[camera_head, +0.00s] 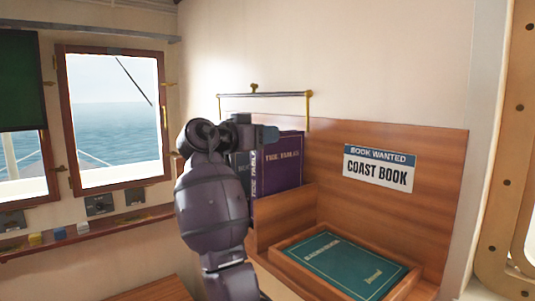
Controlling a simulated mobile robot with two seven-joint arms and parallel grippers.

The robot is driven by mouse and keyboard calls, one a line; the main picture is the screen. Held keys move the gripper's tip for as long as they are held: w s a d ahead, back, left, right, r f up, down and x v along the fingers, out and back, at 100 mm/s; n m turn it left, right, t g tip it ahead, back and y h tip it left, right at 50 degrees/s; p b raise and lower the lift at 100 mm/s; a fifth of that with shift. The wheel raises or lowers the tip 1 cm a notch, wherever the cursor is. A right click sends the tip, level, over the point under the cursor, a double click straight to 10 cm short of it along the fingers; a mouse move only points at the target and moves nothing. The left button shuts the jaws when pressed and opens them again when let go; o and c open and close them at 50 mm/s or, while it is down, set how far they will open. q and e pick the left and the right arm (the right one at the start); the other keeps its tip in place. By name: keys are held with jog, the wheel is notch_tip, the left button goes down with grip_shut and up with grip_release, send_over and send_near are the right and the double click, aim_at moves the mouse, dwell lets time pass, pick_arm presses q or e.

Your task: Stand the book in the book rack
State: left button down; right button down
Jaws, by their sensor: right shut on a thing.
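My right gripper (268,134) is at the book rack (283,211), at the top of the upright books, and looks shut. A dark slate book (242,167) with partly covered pale lettering, "BOO", stands upright just below it, left of the purple book. The gripper seems to be on this book, but the arm hides most of it and the grip itself. The purple book (285,165), marked "TIDE TABLES", stands upright in the rack. My left gripper is out of view.
A sign (380,168) on the wood panel reads "BOOK WANTED COAST BOOK". A green book (340,262) lies flat in a wooden tray (412,277) at the right. A brass-ended rail (264,95) runs above the books. A window (118,110) is at left.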

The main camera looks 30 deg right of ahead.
aim_at(267, 155)
jog(key=f, duration=0.1)
jog(key=f+p, duration=0.1)
jog(key=f, duration=0.2)
jog(key=shift+d+f, duration=0.3)
jog(key=shift+f, duration=0.05)
jog(key=shift+d, duration=0.1)
jog(key=shift+f, duration=0.1)
jog(key=shift+f, duration=0.1)
jog(key=c, duration=1.2)
grip_release()
jog(key=shift+f, duration=0.1)
jog(key=o, duration=0.4)
